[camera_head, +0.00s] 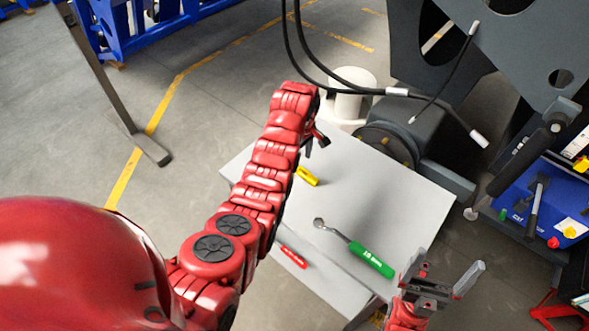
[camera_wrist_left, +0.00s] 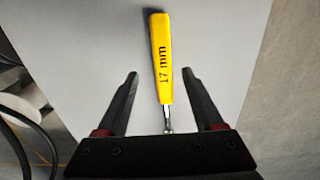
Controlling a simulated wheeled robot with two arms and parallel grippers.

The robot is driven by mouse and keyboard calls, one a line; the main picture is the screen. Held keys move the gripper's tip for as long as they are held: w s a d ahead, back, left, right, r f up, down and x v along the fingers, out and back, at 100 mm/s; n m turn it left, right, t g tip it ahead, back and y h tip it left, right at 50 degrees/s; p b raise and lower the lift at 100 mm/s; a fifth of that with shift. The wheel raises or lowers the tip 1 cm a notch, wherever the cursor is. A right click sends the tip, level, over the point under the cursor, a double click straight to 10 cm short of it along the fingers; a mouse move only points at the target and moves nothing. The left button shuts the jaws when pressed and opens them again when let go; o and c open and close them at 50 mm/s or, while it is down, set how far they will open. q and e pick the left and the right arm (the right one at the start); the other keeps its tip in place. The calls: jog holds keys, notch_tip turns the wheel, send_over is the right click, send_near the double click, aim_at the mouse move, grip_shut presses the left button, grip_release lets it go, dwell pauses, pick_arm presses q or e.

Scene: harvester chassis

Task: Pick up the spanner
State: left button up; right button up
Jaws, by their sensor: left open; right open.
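A yellow-handled spanner marked 17 mm (camera_wrist_left: 162,60) lies on the grey table. In the head view its yellow handle (camera_head: 306,176) shows beside my left arm, which hides the rest. My left gripper (camera_head: 318,141) is open above it. In the left wrist view, the open fingers (camera_wrist_left: 160,74) stand on either side of the handle, apart from it. A green-handled spanner (camera_head: 370,259) lies on the table, its ring end to the upper left. My right gripper (camera_head: 452,277) is open and empty near the table's right front corner.
The grey table (camera_head: 385,190) is bare between the two spanners. A red-handled tool (camera_head: 293,257) lies on a lower surface. Dark machinery (camera_head: 445,50) with hanging black cables stands behind. A blue tool tray (camera_head: 540,200) is at the right.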

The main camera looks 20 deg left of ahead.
aim_at(300, 169)
pick_arm(q)
jog(key=f+p, duration=0.1)
jog(key=f, duration=0.2)
jog(key=shift+s+a+f+p, duration=0.2)
jog(key=shift+p, duration=0.15)
jog(key=shift+f, duration=0.6)
grip_shut()
dwell(0.7)
